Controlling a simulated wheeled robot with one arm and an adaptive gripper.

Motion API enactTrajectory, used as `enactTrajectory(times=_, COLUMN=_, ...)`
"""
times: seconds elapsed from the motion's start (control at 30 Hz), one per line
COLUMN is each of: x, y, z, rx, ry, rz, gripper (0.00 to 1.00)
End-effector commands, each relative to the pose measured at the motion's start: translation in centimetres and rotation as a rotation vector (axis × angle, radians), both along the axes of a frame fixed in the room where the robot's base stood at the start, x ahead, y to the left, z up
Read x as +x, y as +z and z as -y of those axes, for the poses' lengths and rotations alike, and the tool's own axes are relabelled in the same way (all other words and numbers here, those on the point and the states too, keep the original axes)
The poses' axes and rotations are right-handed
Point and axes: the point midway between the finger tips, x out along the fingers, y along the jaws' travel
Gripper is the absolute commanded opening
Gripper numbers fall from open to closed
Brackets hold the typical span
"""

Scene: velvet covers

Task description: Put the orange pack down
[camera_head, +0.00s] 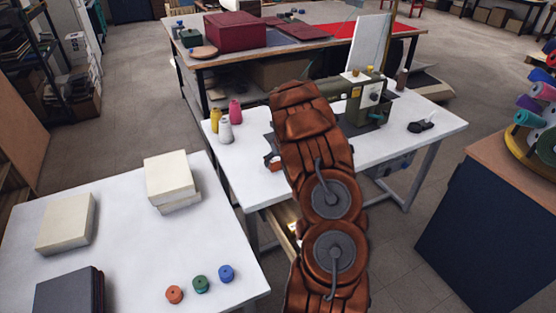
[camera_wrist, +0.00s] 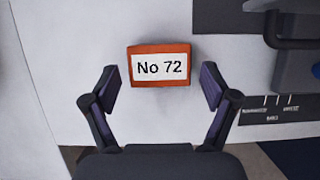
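The orange pack (camera_wrist: 160,48) lies on the white sewing table with its white "No 72" label facing up in the wrist view. My gripper (camera_wrist: 161,86) is open. Its two dark fingers are at the left and right of the pack's near edge, with a visible gap on each side. In the head view a small orange patch, seemingly the pack (camera_head: 271,164), shows at the left edge of my arm. My arm hides the rest of it and most of my gripper there.
A green sewing machine (camera_head: 367,100) stands behind the arm, with thread spools (camera_head: 225,130) to the left and a small dark object (camera_head: 421,126) to the right. The left table (camera_head: 115,245) holds cream stacks (camera_head: 168,178) and several small spools (camera_head: 200,284).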

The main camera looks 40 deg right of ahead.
Motion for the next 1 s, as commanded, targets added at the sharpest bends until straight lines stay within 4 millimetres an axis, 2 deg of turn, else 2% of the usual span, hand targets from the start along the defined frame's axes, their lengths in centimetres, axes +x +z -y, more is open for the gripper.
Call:
enactTrajectory(times=0.33, x=0.0, y=0.1, z=0.0, rx=-0.001, ry=0.0, rz=0.0, gripper=0.89)
enactTrajectory(times=0.47, x=-0.2, y=0.7, z=0.0, rx=-0.002, ry=-0.001, rz=0.001, gripper=0.89)
enactTrajectory(times=0.67, x=-1.0, y=2.6, z=-0.3, rx=-0.002, ry=-0.001, rz=-0.001, gripper=0.89)
enactTrajectory(times=1.0, x=-2.7, y=7.2, z=-0.8, rx=-0.005, ry=-0.002, rz=0.003, gripper=0.89)
